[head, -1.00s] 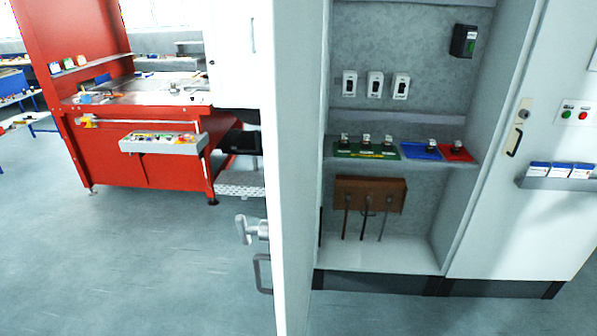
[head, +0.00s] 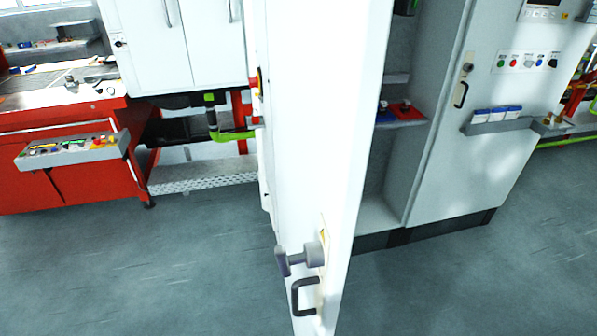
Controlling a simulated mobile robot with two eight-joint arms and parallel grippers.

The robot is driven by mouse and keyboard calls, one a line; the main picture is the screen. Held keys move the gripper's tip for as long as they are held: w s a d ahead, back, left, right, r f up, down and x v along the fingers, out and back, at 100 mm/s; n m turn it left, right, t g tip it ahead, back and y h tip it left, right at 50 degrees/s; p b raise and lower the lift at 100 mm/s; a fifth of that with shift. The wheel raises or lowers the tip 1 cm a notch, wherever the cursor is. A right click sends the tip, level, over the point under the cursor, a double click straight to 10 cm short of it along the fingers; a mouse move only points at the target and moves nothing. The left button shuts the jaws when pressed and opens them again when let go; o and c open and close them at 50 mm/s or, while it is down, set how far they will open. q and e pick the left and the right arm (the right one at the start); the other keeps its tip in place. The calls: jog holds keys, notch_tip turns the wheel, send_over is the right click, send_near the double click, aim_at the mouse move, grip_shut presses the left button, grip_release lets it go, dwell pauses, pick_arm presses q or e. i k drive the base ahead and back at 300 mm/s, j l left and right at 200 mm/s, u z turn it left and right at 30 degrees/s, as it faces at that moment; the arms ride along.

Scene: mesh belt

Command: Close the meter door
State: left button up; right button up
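The white meter door (head: 318,130) stands open toward me in the middle of the head view, seen nearly edge-on. A grey turning handle (head: 300,257) and a dark pull handle (head: 305,297) sit low on its left-facing side. To its right is the open cabinet (head: 378,215), partly hidden by the door, with a blue and red mat on its shelf (head: 402,122). Neither of my grippers shows in the head view.
A closed white panel (head: 455,150) with buttons and a small tray (head: 490,122) is right of the opening. The grey floor (head: 180,275) in front is clear.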

aim_at(326, 58)
jog(key=j+z, duration=0.1)
jog(key=j, duration=0.4)
jog(key=k+j+z, duration=0.1)
jog(key=j, duration=0.4)
jog(key=k+j+z, duration=0.1)
jog(key=j, duration=0.4)
